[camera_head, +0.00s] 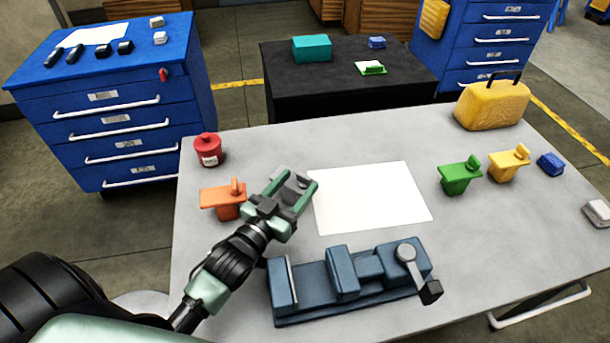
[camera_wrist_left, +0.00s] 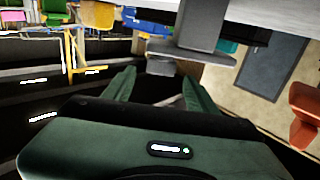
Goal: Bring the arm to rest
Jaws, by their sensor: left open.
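My left gripper (camera_head: 296,182) is open above the light grey table (camera_head: 235,290). In the head view it appears between the orange bracket-shaped part (camera_head: 222,203) and the white sheet (camera_head: 370,197), with its fingertips near the sheet's left edge. I see nothing clamped between its fingers. In the left wrist view its two green fingers (camera_wrist_left: 160,88) are spread apart. A grey piece (camera_wrist_left: 190,58) shows beyond them; I cannot tell what it is. An orange part (camera_wrist_left: 304,112) shows at the right edge there. My right gripper is not in view.
A blue vise (camera_head: 345,280) lies in front of the gripper. A red canister (camera_head: 208,150) stands behind left. Green (camera_head: 460,177) and yellow (camera_head: 508,163) brackets, a blue block (camera_head: 551,163) and a yellow case (camera_head: 493,104) are at the right. Blue cabinets (camera_head: 120,125) stand behind.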

